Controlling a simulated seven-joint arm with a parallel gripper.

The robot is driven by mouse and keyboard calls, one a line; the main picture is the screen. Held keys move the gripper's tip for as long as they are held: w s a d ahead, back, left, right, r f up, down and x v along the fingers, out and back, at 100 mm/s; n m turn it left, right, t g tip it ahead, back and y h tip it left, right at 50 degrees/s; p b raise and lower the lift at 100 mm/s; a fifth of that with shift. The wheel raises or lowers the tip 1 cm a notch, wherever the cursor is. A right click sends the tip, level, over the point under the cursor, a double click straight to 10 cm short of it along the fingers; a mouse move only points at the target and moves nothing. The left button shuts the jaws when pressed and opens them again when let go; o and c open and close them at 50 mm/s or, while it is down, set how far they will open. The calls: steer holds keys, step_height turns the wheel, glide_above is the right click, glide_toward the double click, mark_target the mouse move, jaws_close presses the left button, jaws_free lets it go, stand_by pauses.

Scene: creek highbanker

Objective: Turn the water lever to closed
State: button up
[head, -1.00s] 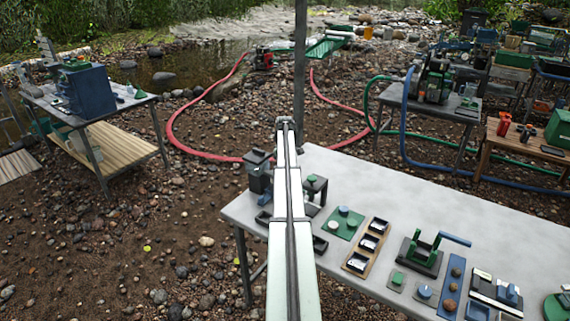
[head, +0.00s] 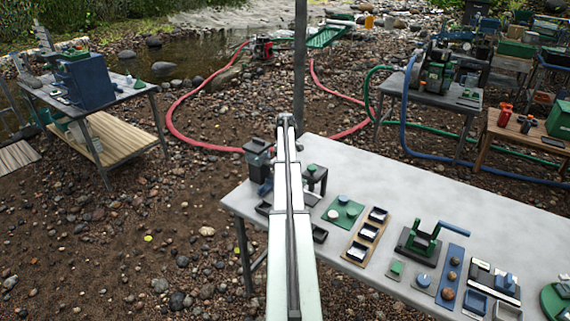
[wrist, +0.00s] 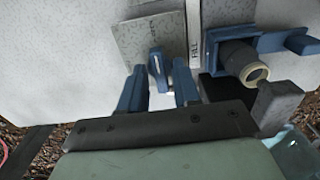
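In the wrist view, my gripper (wrist: 159,90) shows two blue fingers held apart over the white tabletop. A small blue lever-like piece (wrist: 156,68) on a grey plate (wrist: 150,38) stands in the gap between the fingertips, with no clear contact. To the right is a blue fixture with a dark, pale-rimmed spout (wrist: 257,73) and a blue handle (wrist: 285,42). A white strip marked FILL (wrist: 194,35) lies between plate and fixture. I cannot tell for certain which blue piece is the water lever. In the head view my arm hides the gripper.
The white table (head: 390,180) carries a dark box (head: 257,158), a wooden tray of dark cups (head: 367,237) and a green clamp-like device with a blue handle (head: 428,238). A vertical post (head: 300,70) stands behind. The table's back middle is clear.

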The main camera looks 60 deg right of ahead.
steer(key=shift+c, duration=0.5)
steer(key=n, duration=0.3)
steer(key=shift+n, duration=1.5)
